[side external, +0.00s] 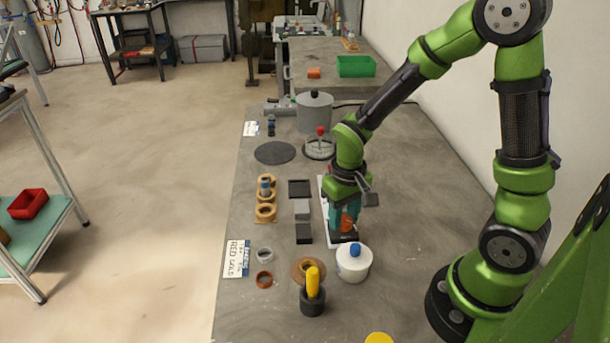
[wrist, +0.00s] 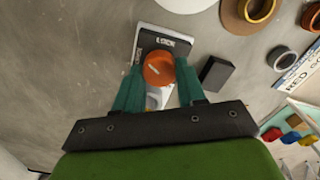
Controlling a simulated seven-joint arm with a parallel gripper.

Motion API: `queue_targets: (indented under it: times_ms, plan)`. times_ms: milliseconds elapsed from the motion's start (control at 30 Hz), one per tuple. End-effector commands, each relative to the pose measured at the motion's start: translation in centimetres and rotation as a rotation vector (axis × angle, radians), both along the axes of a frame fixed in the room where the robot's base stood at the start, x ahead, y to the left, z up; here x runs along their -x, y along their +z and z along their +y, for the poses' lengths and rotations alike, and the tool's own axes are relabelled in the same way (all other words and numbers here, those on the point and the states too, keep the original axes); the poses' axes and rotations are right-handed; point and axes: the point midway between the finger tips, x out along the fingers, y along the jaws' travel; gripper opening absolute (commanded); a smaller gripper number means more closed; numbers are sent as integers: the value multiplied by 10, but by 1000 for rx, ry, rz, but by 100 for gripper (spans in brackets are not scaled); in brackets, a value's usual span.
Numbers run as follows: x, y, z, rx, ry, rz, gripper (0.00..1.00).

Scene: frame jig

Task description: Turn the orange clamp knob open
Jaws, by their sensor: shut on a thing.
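The orange clamp knob (wrist: 158,69) sits between the two teal fingers of my gripper (wrist: 160,82) in the wrist view. The fingers are shut on its sides. A pale line mark on the knob's top runs slantwise. The knob (side external: 347,223) also shows below my gripper (side external: 345,217) in the side external view, partly covered by the fingers. Under it is a dark clamp base (wrist: 161,40) with white lettering, of which "LOCK" seems readable. The base lies on a white plate (side external: 329,236). The rest of the plate is mostly hidden by my gripper.
A white round container with a blue knob (side external: 353,264) stands close to the clamp. Grey and black blocks (side external: 303,233) lie to its left. A yellow-handled tool in a black holder (side external: 312,297) stands nearer the camera. A grey pot (side external: 314,112) stands farther back. Bare table lies to the right.

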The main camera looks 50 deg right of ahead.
Motion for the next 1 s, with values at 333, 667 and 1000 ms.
queue_targets:
  times_ms: [333,667,1000]
  plan:
    - [-1,1,0,0,310,-1,9]
    - [-1,1,0,0,515,-2,9]
    - [-1,1,1,0,595,-2,9]
